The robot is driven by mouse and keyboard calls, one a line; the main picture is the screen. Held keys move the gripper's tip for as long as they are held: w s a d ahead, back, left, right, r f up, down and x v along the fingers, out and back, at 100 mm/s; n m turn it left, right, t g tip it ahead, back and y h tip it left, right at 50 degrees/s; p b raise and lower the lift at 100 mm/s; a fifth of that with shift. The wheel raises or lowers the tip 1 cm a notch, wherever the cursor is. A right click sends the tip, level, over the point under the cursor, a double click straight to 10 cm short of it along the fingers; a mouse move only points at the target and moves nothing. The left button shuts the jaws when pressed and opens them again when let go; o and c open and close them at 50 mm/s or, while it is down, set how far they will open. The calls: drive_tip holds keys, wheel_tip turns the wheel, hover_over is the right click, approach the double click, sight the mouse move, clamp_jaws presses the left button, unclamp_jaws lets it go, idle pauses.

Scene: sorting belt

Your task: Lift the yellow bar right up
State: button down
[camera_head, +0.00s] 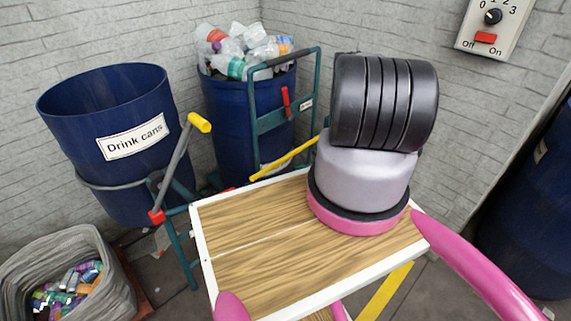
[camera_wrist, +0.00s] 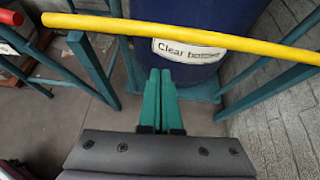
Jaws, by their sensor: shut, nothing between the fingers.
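The yellow bar (camera_head: 284,160) crosses the front of the teal frame (camera_head: 262,125) at the blue bin of clear bottles. In the head view it slants, with its left end lower, and its right part is hidden behind my arm. In the wrist view the yellow bar (camera_wrist: 190,37) runs across the top of the picture, and its right end leaves the frame. My gripper (camera_wrist: 160,72) has teal fingers pressed together, empty, just below the bar in that picture. A gap shows between fingertips and bar; its depth is unclear. My arm hides the gripper in the head view.
The bottle bin (camera_head: 228,115) is full and labelled (camera_wrist: 188,50). A red handle (camera_head: 286,103) is on its frame. At left stand the "Drink cans" bin (camera_head: 75,110), a yellow-tipped lever (camera_head: 199,122) and a grey can basket (camera_head: 60,250). A switch box (camera_head: 490,25) is on the wall.

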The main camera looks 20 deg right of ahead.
drive_tip(key=r+x, duration=0.1)
drive_tip(key=x, duration=0.7)
drive_tip(key=shift+w+a+m, duration=0.3)
drive_tip(key=shift+w+a, duration=0.05)
drive_tip(key=shift+w, duration=0.25)
